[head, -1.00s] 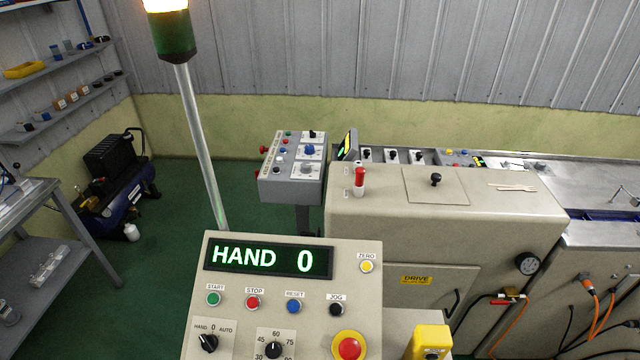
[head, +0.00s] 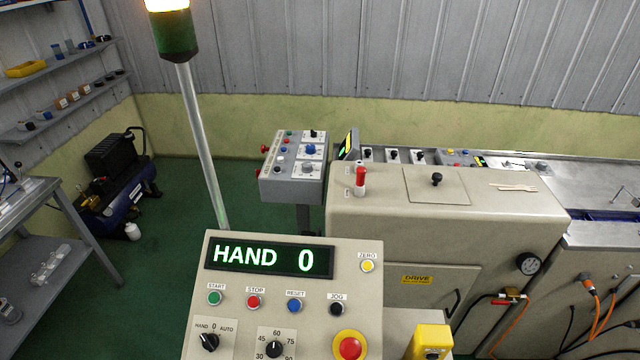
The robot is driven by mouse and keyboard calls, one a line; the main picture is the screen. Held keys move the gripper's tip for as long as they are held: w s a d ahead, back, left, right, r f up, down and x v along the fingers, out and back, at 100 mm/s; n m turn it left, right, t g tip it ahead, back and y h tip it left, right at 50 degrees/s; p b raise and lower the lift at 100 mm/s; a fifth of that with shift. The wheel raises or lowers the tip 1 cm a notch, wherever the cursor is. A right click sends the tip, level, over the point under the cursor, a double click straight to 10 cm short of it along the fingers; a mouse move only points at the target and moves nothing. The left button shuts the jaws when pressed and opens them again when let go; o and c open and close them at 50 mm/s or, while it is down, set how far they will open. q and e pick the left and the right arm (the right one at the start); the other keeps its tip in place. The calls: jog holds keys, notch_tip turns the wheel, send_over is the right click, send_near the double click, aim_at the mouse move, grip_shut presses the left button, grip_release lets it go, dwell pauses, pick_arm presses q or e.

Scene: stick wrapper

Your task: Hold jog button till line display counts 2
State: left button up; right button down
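The black jog button (head: 336,309) is on the beige control panel (head: 360,290), under a small JOG label, at the right end of a row of buttons. The line display (head: 268,258) above it reads "HAND 0" in green characters. The mode selector knob (head: 209,342) at the panel's lower left sits under HAND and AUTO marks. Nothing touches the jog button. Neither of my grippers shows in the head view.
Nearby on the panel are green start (head: 214,298), red stop (head: 253,301), blue reset (head: 294,305) and yellow zero (head: 367,266) buttons, plus a red mushroom button (head: 350,347). A light pole (head: 202,150) rises behind. The beige machine (head: 430,225) stands right.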

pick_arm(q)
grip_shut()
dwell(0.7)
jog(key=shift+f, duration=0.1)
